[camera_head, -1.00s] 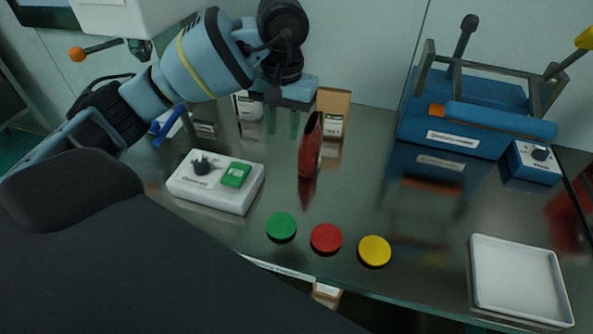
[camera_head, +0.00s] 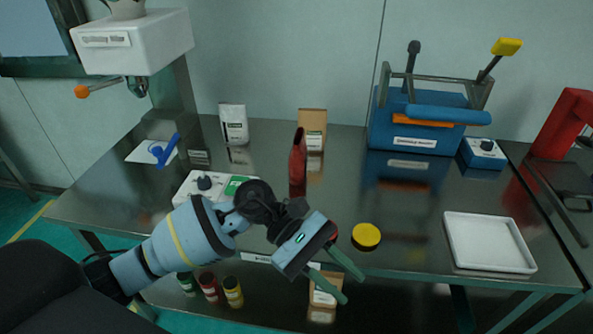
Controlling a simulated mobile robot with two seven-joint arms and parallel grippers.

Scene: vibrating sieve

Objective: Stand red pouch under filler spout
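The red pouch (camera_head: 298,162) stands upright on the metal table, seen nearly edge-on, in front of a brown pouch. The filler spout (camera_head: 138,86) is the small metal nozzle under the white filler box (camera_head: 133,42) at the upper left. The red pouch is well to the right of the spout. My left gripper (camera_head: 352,289) is at the table's front edge, in front of and apart from the red pouch. Its two green fingers are spread with nothing visible between them. My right gripper is not in view.
A white pouch (camera_head: 233,124) and a brown pouch (camera_head: 312,128) stand at the back. A blue tool (camera_head: 168,150) lies below the spout. My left arm partly covers a white control box (camera_head: 187,189). A yellow disc (camera_head: 366,236), white tray (camera_head: 450,240) and blue machine (camera_head: 415,135) are rightward.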

